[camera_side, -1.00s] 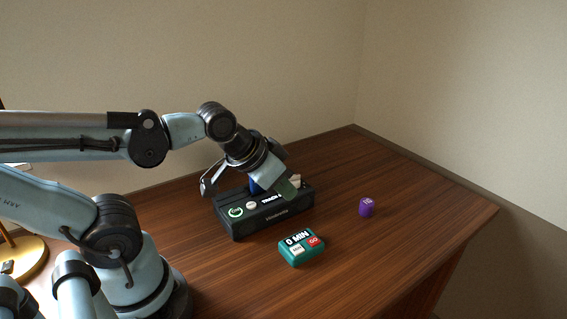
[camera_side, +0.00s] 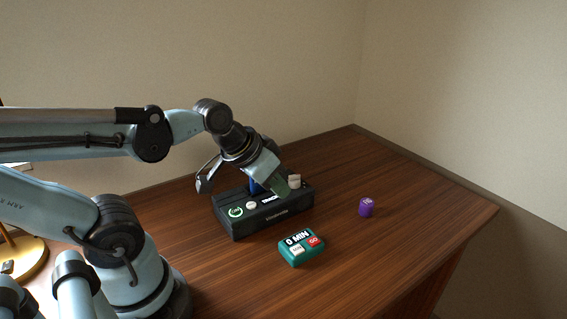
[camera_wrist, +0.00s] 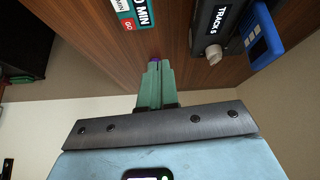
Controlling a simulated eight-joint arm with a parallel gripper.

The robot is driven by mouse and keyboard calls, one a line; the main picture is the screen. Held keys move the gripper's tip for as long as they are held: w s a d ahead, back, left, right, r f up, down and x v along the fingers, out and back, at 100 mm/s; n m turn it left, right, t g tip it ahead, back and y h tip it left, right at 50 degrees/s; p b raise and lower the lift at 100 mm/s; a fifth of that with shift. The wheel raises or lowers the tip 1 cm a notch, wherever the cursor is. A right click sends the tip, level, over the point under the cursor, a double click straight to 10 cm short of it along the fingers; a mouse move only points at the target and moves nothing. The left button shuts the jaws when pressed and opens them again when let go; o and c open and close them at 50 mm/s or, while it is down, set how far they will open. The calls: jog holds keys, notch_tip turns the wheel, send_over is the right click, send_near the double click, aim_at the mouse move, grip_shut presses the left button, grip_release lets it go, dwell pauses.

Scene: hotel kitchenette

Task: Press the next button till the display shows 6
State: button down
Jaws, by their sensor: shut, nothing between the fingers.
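A black player box (camera_side: 265,220) stands on the wooden table in the side view, with a green ring mark and a white button (camera_side: 251,205) at its left and a pale raised button (camera_side: 294,181) at its right. Its display (camera_wrist: 215,20) reads TRACK 5 in the wrist view; my gripper partly covers it in the side view. A grey knob-like button (camera_wrist: 211,53) shows beside the display. My gripper (camera_side: 285,190) is shut and empty, tilted down over the box's right half, left of the pale button. Its green fingertips (camera_wrist: 156,72) are together; contact with the box cannot be told.
A teal timer (camera_side: 290,258) reading 0 MIN, with a red GO button, sits in front of the box. A blue device (camera_wrist: 262,36) is beside the box. The table's right side is mostly clear.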

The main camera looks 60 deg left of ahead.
jog(key=s+a+n+h, duration=0.1)
jog(key=a+n, duration=0.2)
jog(key=a, duration=0.2)
notch_tip(320, 180, up, 3)
jog(key=n+t+h, duration=0.2)
send_over(247, 204)
jog(key=shift+f, duration=0.1)
jog(key=shift+d+f, duration=0.1)
jog(key=shift+f, duration=4.2)
jog(key=shift+f, duration=0.2)
jog(key=shift+f, duration=0.25)
